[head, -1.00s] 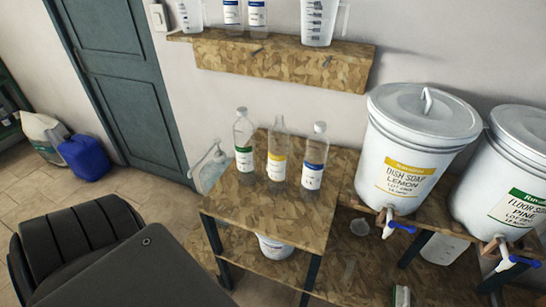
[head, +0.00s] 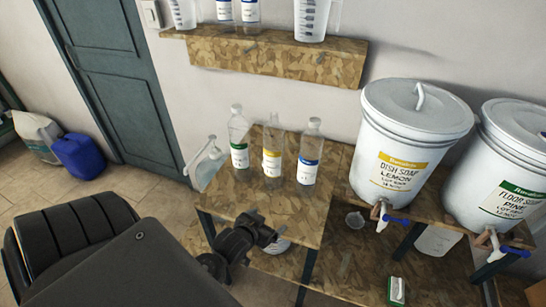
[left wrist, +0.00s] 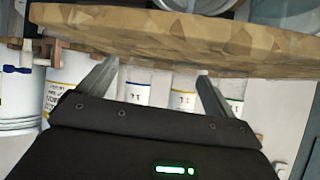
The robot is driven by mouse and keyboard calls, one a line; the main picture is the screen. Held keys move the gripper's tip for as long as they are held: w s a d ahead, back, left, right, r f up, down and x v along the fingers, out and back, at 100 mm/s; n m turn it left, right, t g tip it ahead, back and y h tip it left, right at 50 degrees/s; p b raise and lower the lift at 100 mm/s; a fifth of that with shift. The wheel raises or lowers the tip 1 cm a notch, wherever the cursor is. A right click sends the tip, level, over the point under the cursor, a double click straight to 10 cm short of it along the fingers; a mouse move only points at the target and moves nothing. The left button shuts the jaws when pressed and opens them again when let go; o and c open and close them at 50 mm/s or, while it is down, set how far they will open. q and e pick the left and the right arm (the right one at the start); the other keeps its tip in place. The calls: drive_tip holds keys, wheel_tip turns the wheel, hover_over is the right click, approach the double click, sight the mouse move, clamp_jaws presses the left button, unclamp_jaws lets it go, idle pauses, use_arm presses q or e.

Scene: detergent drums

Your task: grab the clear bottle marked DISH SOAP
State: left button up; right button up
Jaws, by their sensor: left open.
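Three clear bottles with white labels stand upright in a row on the wooden table (head: 285,205). One has a green band (head: 239,150), the middle one a yellow band (head: 272,155), the right one a blue band (head: 308,160). Their print is too small to read; the yellow matches the drum (head: 405,145) marked DISH SOAP LEMON. My left gripper (head: 265,236) is open and empty at the table's front edge, apart from the bottles. In the left wrist view, which looks upside down, the yellow-banded bottle (left wrist: 183,97) shows between the spread fingers (left wrist: 157,72). My right gripper is out of view.
A second drum (head: 500,175) marked FLOOR SOAP PINE stands at the right. A wall shelf (head: 275,60) with jugs and bottles is above. A clear handled container (head: 206,165) is left of the bottles. The table's front part is clear.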

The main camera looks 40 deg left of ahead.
sight(270, 161)
use_arm(q)
drive_tip(key=w+a+r+t+y, duration=0.1)
drive_tip(key=w+a+r+t, duration=0.1)
drive_tip(key=w+a+r, duration=0.1)
drive_tip(key=w+a+r+n+t+p, duration=0.1)
drive_tip(key=w+a+r+t, duration=0.1)
drive_tip(key=w, duration=0.3)
drive_tip(key=w+a+r+t+y, duration=0.1)
drive_tip(key=w+a+r+t, duration=0.1)
drive_tip(key=w+a+r, duration=0.2)
drive_tip(key=shift+a+r+n+y, duration=0.15)
drive_tip(key=shift+a+n+y, duration=0.15)
drive_tip(key=shift+a, duration=0.1)
drive_tip(key=shift+w+a, duration=0.1)
drive_tip(key=shift+w, duration=0.3)
drive_tip(key=shift+w+a+p, duration=0.1)
drive_tip(key=shift+w+p, duration=0.15)
drive_tip(key=shift+p, duration=0.2)
drive_tip(key=p+x, duration=0.1)
drive_tip(key=x, duration=0.2)
drive_tip(key=shift+w+a+p, duration=0.2)
drive_tip(key=shift+w+p, duration=0.1)
drive_tip(key=shift+w+a, duration=0.15)
drive_tip(key=shift+w, duration=0.3)
drive_tip(key=shift+c, duration=0.7)
drive_tip(key=c, duration=0.9)
drive_tip(key=shift+c, duration=0.2)
